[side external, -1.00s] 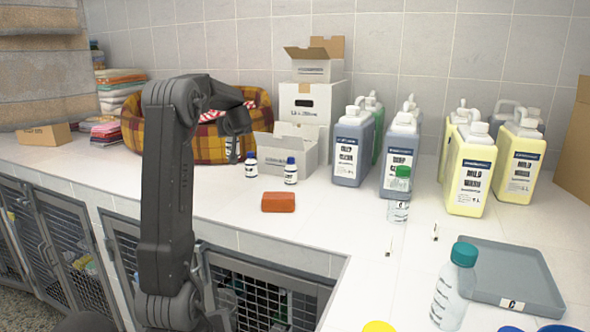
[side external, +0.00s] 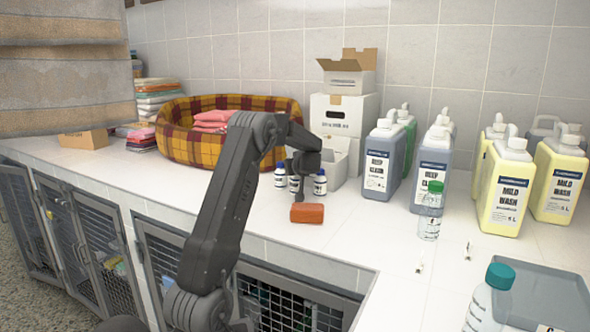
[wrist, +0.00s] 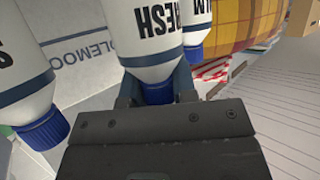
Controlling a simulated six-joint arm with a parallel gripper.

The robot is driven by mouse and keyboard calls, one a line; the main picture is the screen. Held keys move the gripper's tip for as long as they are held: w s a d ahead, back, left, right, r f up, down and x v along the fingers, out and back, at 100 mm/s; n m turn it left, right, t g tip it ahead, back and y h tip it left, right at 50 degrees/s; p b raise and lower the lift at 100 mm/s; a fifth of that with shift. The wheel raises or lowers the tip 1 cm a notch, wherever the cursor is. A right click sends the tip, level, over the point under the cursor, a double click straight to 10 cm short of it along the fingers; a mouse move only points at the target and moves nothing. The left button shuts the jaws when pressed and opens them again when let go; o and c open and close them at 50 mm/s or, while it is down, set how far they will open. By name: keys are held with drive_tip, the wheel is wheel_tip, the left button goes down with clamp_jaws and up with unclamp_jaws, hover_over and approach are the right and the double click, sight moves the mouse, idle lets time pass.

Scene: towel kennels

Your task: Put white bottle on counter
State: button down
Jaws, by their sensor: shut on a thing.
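My gripper (side external: 301,172) is low over the counter (side external: 225,192), behind the orange block. In the wrist view my gripper (wrist: 157,90) is shut on the blue cap end of a white bottle (wrist: 152,35) marked "FRESH". In the side view this bottle is mostly hidden behind my gripper, so I cannot tell whether its base touches the counter. Two similar white bottles with blue caps flank it: one at the left (side external: 280,179) and one at the right (side external: 320,184). Both stand upright on the counter.
An orange block (side external: 307,213) lies just in front of my gripper. An open grey-white box (side external: 340,166) stands behind the bottles. A plaid pet bed (side external: 185,145) is at the left. Large jugs (side external: 381,165) and a green-capped bottle (side external: 430,215) stand right.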

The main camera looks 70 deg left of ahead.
drive_tip(key=shift+f, duration=0.15)
drive_tip(key=c, duration=0.9)
unclamp_jaws()
